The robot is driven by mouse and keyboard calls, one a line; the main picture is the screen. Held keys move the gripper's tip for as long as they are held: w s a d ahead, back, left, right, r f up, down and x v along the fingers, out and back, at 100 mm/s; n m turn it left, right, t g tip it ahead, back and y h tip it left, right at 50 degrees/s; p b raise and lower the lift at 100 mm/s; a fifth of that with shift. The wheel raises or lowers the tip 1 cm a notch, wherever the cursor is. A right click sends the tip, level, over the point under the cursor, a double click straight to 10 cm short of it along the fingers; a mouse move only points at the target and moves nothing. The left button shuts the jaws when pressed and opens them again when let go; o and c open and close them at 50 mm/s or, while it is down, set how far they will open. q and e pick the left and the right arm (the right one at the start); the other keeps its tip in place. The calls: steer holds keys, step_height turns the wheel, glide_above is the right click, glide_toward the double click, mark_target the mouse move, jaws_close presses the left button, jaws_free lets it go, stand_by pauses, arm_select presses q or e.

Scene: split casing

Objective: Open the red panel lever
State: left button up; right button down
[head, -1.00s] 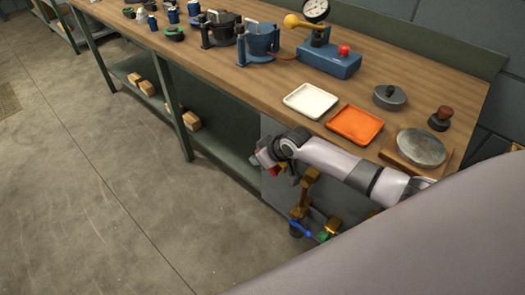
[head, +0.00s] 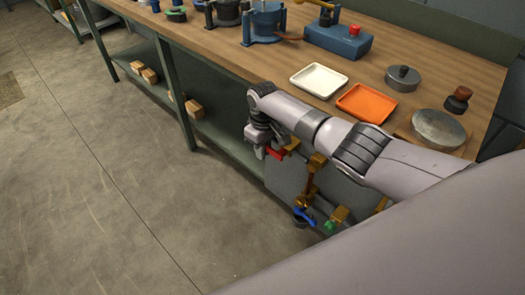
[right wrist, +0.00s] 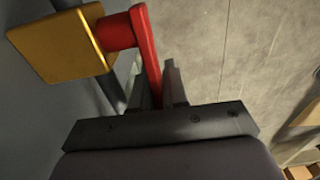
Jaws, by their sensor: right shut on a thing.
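The red lever (head: 275,153) is on the grey panel under the front edge of the bench. In the right wrist view the red lever (right wrist: 146,45) joins a brass-yellow block (right wrist: 62,45) on the panel, and its lower arm runs down between my dark fingers. My right gripper (head: 266,149) reaches down in front of the bench and is shut on the red lever. It also shows in the right wrist view (right wrist: 151,88). Part of the lever is hidden by the gripper in the head view. My left gripper is not in view.
On the panel (head: 284,179) below are brass fittings (head: 311,180), a blue handle (head: 303,217) and a green part (head: 330,226). Above, the bench holds a white tray (head: 319,68) and an orange tray (head: 366,90). The floor at left is clear.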

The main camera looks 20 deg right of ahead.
steer(key=shift+s+f, duration=0.1)
steer(key=shift+f, duration=0.05)
stand_by(0.3)
steer(key=c, duration=1.2)
jaws_free()
steer(key=shift+c, duration=0.2)
steer(key=shift+r+p, duration=1)
steer(key=shift+r, duration=2.6)
